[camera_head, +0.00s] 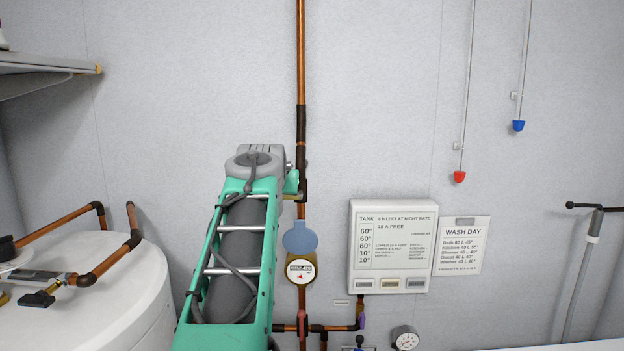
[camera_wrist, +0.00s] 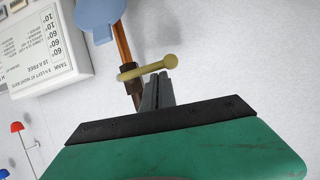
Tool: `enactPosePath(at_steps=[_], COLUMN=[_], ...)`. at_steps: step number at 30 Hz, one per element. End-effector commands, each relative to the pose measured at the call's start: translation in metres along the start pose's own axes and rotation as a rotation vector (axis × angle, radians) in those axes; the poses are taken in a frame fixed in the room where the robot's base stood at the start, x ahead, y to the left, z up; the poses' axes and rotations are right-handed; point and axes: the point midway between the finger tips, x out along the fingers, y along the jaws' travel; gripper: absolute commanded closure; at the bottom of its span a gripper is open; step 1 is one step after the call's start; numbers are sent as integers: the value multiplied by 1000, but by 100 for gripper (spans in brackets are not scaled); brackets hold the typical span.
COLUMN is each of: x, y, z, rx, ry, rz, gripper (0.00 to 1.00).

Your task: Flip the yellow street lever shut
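The yellow lever (camera_wrist: 148,68) shows in the wrist view as a pale yellow bar with a round knob at its right end. Its left part lies by a dark fitting on a copper pipe (camera_wrist: 122,42). My gripper (camera_wrist: 158,80) has its two grey fingers close together, with no clear gap between them. Their tips are right at the lever, near its middle; I cannot tell whether they touch it. In the head view my green arm reaches up to the pipe (camera_head: 301,60) and hides the lever and the fingers.
A blue disc (camera_head: 300,238) and a round gauge (camera_head: 300,270) sit on the pipe below. To the right are a white tank panel (camera_head: 391,284) and a wash day sign (camera_head: 461,246). A white tank (camera_head: 120,300) with copper pipes stands at left. Red (camera_head: 459,176) and blue (camera_head: 518,126) pulls hang at right.

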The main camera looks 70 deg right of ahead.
Motion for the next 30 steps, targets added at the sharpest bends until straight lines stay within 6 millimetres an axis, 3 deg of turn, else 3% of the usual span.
enactPosePath(at_steps=[5,11,21,25,30], x=[-1,-14,-87,-104,-111], y=[-1,-9,-11,-12,-12], z=[-4,-45,-36,-37,-37], rx=[-1,-3,-4,-4,-4], ry=[-4,-1,3,0,-1], rz=[-2,-8,-11,-10,-10], gripper=[100,100,100,100,100])
